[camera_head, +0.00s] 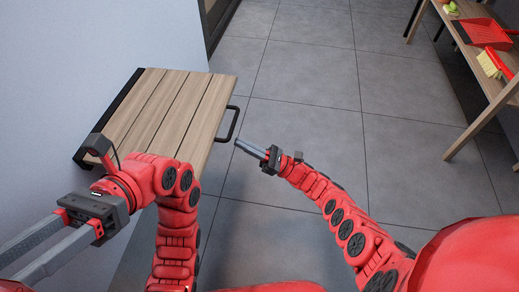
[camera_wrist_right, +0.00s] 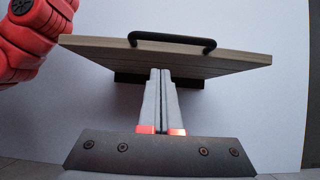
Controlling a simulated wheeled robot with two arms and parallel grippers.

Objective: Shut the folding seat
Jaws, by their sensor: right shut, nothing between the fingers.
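The folding seat (camera_head: 165,108) is a panel of pale wooden slats on the wall at the left. It is folded down, lying about level. Its black handle (camera_head: 235,122) sticks out from the front edge. In the right wrist view the seat (camera_wrist_right: 100,52) shows edge-on from slightly below, with the handle (camera_wrist_right: 172,38) at the top. My right gripper (camera_head: 238,146) is shut and empty, just in front of the handle. Its fingers (camera_wrist_right: 159,74) point at the seat's underside in the wrist view; contact cannot be told. My left gripper (camera_head: 5,268) is open and empty, pointing away from the seat at lower left.
A wooden shelf (camera_head: 480,80) stands at the right with a red dustpan (camera_head: 486,32) and a yellow-bristled brush (camera_head: 490,65). The grey tiled floor (camera_head: 320,80) between seat and shelf is clear. The wall (camera_head: 60,60) is close behind the seat.

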